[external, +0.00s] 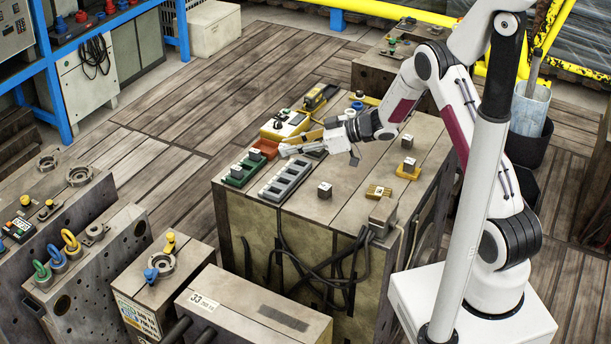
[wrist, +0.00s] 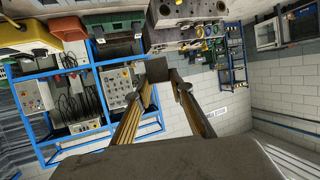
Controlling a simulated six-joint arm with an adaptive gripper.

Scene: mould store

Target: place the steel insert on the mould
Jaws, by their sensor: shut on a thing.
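My gripper (external: 290,149) reaches out level over the far left part of a large block's top (external: 345,215), pointing left in the external view. In the wrist view its two brown fingers are shut on a dark grey block (wrist: 157,70), which looks like the steel insert. I cannot pick this block out clearly in the external view. A similar steel cube (external: 324,190) stands on the top, and another (external: 408,164) sits on a yellow base. Which piece is the task's mould is not clear; heavy mould-like blocks (external: 95,265) stand at the left.
A green tray (external: 243,171) with a cube, a grey slotted tray (external: 286,180) and an orange-red tray (external: 265,147) lie near my gripper. A yellow device (external: 286,124) stands behind. A grey box (external: 383,216) with cables is at the front right.

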